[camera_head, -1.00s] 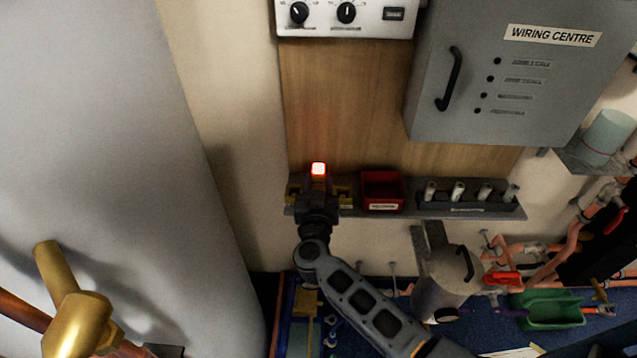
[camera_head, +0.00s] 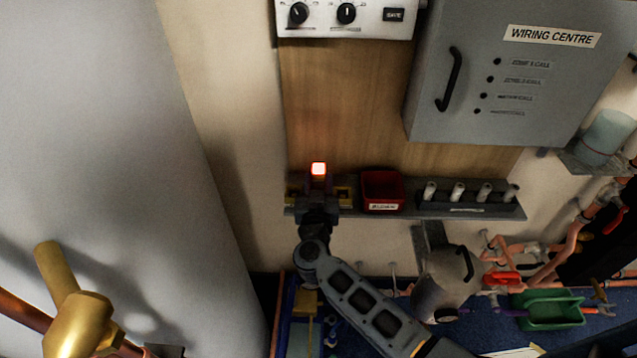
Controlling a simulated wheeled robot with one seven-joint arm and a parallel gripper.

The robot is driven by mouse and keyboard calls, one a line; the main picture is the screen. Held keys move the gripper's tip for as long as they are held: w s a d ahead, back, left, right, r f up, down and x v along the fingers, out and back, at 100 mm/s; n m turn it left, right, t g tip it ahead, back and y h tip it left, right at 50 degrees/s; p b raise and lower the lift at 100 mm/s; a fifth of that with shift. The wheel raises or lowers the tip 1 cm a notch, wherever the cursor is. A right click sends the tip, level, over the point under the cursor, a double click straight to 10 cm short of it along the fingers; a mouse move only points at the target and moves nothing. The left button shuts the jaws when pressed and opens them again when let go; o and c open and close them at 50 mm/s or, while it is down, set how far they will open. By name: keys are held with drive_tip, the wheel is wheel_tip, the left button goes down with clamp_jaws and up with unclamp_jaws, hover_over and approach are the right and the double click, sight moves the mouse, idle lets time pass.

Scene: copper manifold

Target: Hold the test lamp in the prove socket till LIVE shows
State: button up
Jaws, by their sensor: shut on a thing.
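The test lamp (camera_head: 318,169) shows as a small glowing red-orange block with a pale centre, at the left end of the grey shelf. My gripper (camera_head: 318,196) is shut on it from below and in front. Yellow parts (camera_head: 343,194) show on both sides of my gripper on the shelf. The prove socket cannot be made out; my gripper and the lamp cover that spot. A small dark display (camera_head: 393,15) on the white control panel carries a short word that I cannot read surely.
On the grey shelf (camera_head: 410,208), a red bin (camera_head: 382,188) and a rack of several pale cylinders (camera_head: 458,193) stand to the right. The grey wiring centre box (camera_head: 515,75) hangs above. A metal vessel (camera_head: 443,285), copper pipes and a green tray (camera_head: 545,308) lie below right.

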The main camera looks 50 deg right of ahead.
sight(318, 171)
drive_tip(key=shift+r+p, duration=2.3)
drive_tip(key=shift+p, duration=0.1)
drive_tip(key=s+a+f+n+t+y, duration=0.1)
drive_tip(key=a+f+n+t+y, duration=0.1)
drive_tip(key=a, duration=0.5)
drive_tip(key=s+a+f+n+t+y+b, duration=0.1)
drive_tip(key=a+f+n+t+y, duration=0.1)
drive_tip(key=a+n+y, duration=0.3)
drive_tip(key=a+f+n+t+y, duration=0.3)
drive_tip(key=a+y, duration=0.4)
drive_tip(key=a, duration=0.2)
drive_tip(key=shift+s+a+f+b, duration=0.15)
drive_tip(key=shift+s+a+b, duration=0.15)
drive_tip(key=shift+s, duration=0.1)
